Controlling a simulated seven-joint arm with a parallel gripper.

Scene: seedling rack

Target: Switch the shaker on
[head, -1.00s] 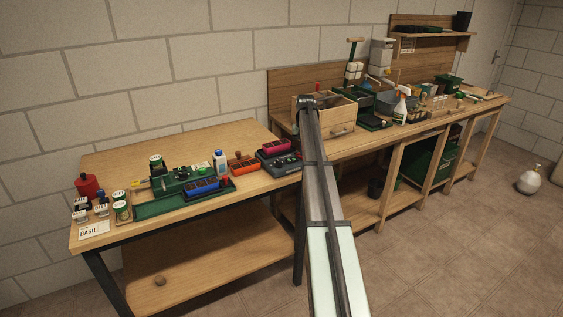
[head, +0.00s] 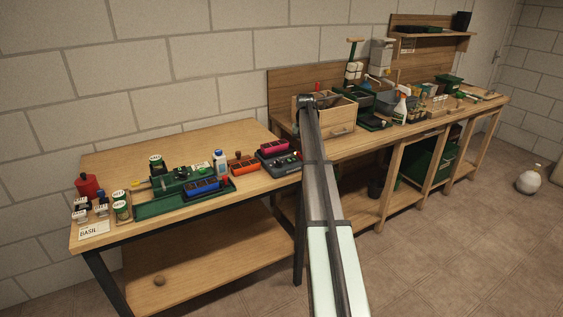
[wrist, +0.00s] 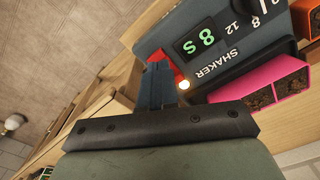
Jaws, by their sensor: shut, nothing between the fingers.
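The shaker (wrist: 212,72) is a dark blue-grey unit labelled SHAKER. In the wrist view its display (wrist: 199,38) shows a green "8 S", and a small round lamp (wrist: 184,85) glows warm white. A red switch part (wrist: 179,77) shows beside my fingertips, partly hidden by them. My gripper (wrist: 158,72) is shut and empty, its fingers at the shaker's edge by the red part; whether they touch it I cannot tell. In the head view the shaker (head: 287,163) sits at the right end of the near table, and my arm passes close on its right.
A pink seedling tray (wrist: 255,88) sits on the shaker. An orange tray (head: 243,165) and a blue tray (head: 202,187) lie to its left, near a white bottle (head: 220,160). A wooden box (head: 338,118) stands behind my arm. The table's front right is bare.

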